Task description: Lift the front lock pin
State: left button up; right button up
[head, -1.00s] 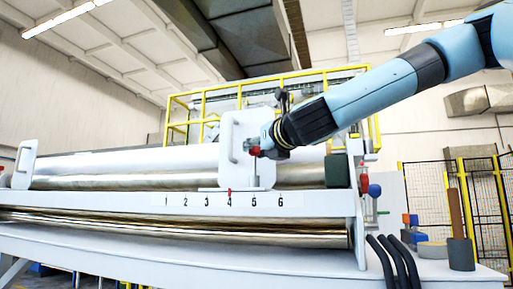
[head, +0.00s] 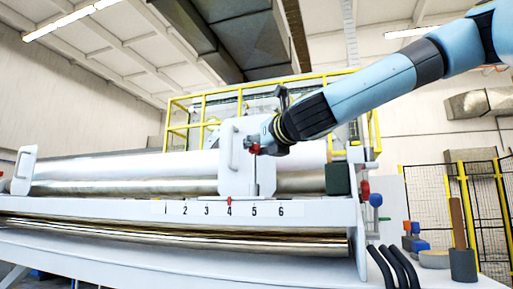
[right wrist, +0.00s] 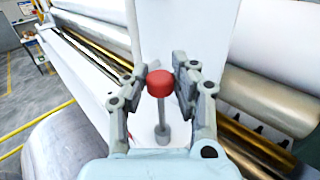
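The front lock pin, a red knob (right wrist: 160,83) on a thin grey stem, stands at the pale carriage plate (right wrist: 187,40) in the right wrist view. The knob also shows small and red (head: 253,149) at the gripper in the head view. My right gripper (right wrist: 161,76) has its fingers on both sides of the knob, with no clear gap, so it looks shut on it. The stem shows below the knob and meets a round grey base. In the head view the right gripper (head: 262,146) is in front of the carriage plate (head: 233,165). My left gripper is not in view.
Long metallic rollers (head: 125,168) lie behind a white beam (head: 110,207) numbered 1 to 6, with a red pointer (head: 229,200) near 4. At the right end are a blue knob (head: 376,200), black hoses (head: 392,268) and a dark cup (head: 462,265). Yellow railing stands behind.

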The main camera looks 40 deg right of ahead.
jog(key=o, duration=0.5)
jog(key=shift+s+r, duration=0.1)
jog(key=shift+r, duration=0.05)
jog(key=shift+v, duration=3.65)
jog(key=shift+a, duration=0.1)
